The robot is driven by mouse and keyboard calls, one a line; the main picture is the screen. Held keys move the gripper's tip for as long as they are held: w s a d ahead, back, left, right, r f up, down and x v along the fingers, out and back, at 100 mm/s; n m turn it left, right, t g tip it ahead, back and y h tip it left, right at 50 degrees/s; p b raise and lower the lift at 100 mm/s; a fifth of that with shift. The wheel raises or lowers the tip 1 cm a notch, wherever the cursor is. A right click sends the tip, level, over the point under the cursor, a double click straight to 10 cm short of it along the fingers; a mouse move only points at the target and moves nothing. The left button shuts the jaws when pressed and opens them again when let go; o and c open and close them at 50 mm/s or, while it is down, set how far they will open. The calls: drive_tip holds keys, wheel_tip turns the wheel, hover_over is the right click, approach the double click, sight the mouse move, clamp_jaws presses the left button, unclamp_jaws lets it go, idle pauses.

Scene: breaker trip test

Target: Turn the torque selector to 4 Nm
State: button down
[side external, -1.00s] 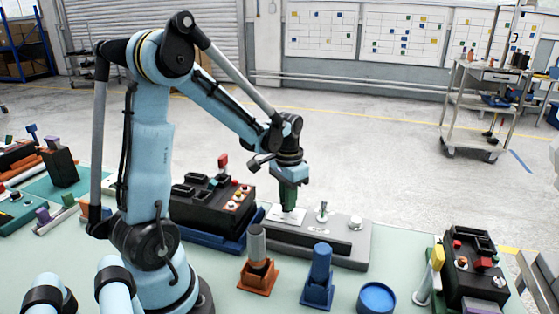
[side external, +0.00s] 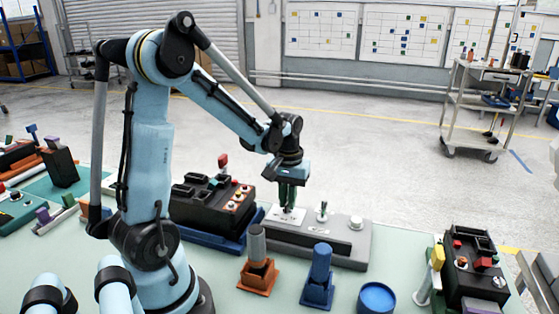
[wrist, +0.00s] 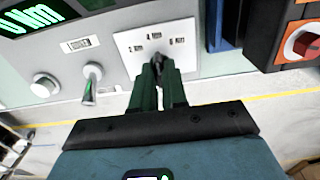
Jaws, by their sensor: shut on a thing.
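The grey tester box (side external: 345,250) stands on the bench, with a white selector plate (wrist: 183,30) marked 2 Nm, 4 Nm and 6 Nm. The dark torque selector (wrist: 158,62) sits at the plate's near edge in the wrist view, mostly hidden between my green fingers. My gripper (wrist: 158,75), also in the side external view (side external: 288,205), points down and is shut on the selector. The visible tip seems to point towards the 4 Nm mark, but its exact angle is unclear.
A toggle lever (wrist: 91,85) and a round white button (wrist: 44,84) are on the same box. A green-lit display (wrist: 40,18) is at the upper left. A black breaker unit (side external: 212,200) stands close on the left in the side external view.

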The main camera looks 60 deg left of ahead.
idle(0.4)
drive_tip(key=c, duration=1.2)
unclamp_jaws()
drive_tip(key=shift+o, duration=0.2)
wheel_tip(320, 180, up, 12)
drive_tip(key=s+d+f+m+t, duration=0.1)
drive_tip(key=d+m+t, duration=0.2)
drive_tip(key=d, duration=0.4)
drive_tip(key=s+d+f+m+t, duration=0.1)
drive_tip(key=s+d+m+t, duration=0.1)
drive_tip(key=d+m+t, duration=0.2)
drive_tip(key=d+m, duration=0.2)
drive_tip(key=d, duration=0.2)
drive_tip(key=shift+d+f, duration=0.3)
drive_tip(key=shift+f, duration=0.05)
